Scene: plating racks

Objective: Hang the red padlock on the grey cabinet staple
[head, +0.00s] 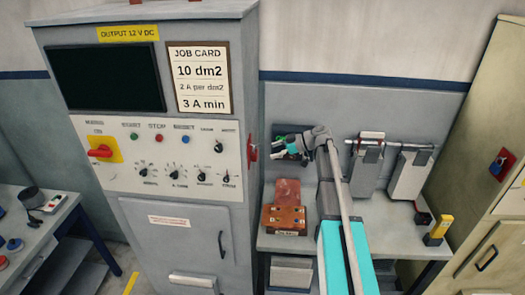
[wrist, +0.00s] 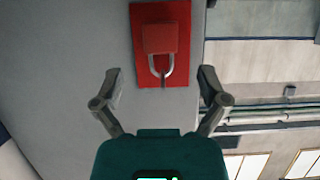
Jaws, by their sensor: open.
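The red padlock (wrist: 159,39) shows in the wrist view against a red plate (wrist: 180,78) on the side of the grey cabinet (wrist: 65,60). Its pale shackle runs around a small dark piece, seemingly the staple (wrist: 163,76); contact there is too small to tell. In the head view the red plate (head: 251,148) is on the right side of the grey cabinet (head: 190,214). My gripper (head: 279,146) is just right of it. In the wrist view my gripper's fingers (wrist: 158,88) are spread, empty and apart from the padlock.
A bench (head: 350,243) stands right of the cabinet, with a brown block (head: 284,219) and a yellow-black item (head: 438,228) on it. Grey plates hang from a rail (head: 395,145) behind my arm. A beige cabinet (head: 490,215) is at far right.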

